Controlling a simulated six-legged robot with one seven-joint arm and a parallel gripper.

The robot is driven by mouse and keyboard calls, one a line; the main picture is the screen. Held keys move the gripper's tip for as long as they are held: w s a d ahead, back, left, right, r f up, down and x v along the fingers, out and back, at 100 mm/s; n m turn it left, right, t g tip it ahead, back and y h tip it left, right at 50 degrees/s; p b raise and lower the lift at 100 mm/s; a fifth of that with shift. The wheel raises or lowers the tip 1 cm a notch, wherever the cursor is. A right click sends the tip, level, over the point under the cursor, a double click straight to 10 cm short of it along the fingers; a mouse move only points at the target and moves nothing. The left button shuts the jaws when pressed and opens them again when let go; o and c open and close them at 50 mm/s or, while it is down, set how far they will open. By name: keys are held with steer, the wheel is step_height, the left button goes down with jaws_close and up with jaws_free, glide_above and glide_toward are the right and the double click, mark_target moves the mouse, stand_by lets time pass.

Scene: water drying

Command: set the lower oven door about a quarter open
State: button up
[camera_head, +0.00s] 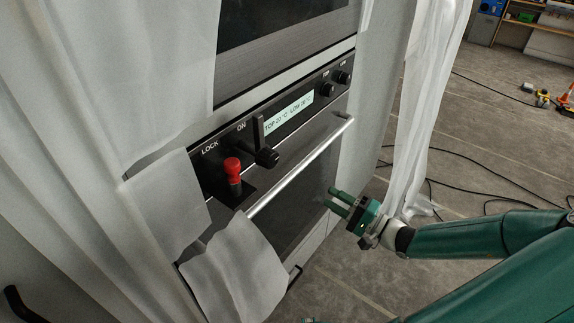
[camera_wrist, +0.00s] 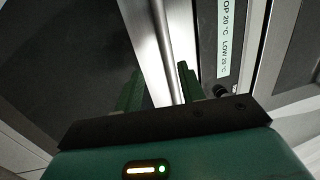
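The lower oven door (camera_head: 312,187) is a dark panel under the control strip and looks shut. Its silver bar handle (camera_head: 300,165) runs along the door's top edge. My gripper (camera_head: 333,199) is open and empty, in front of the door and apart from the handle in the head view. In the wrist view, the handle (camera_wrist: 164,40) lies ahead, lined up with the gap between the two green fingers of my gripper (camera_wrist: 160,72). I see no contact between fingers and handle.
The display (camera_head: 289,113) reads TOP and LOW temperatures. White sheets (camera_head: 235,275) hang over the oven's left side. Cables (camera_head: 490,180) lie on the floor, right.

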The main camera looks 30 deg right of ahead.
mark_target(300, 169)
steer(key=shift+m+t+h, duration=0.3)
steer(key=shift+t, duration=0.2)
steer(key=x, duration=0.4)
steer(key=d+x, duration=0.1)
steer(key=x, duration=0.8)
steer(key=shift+w+d+r, duration=0.2)
steer(key=shift+w+r, duration=0.1)
steer(key=shift+w, duration=0.1)
jaws_close()
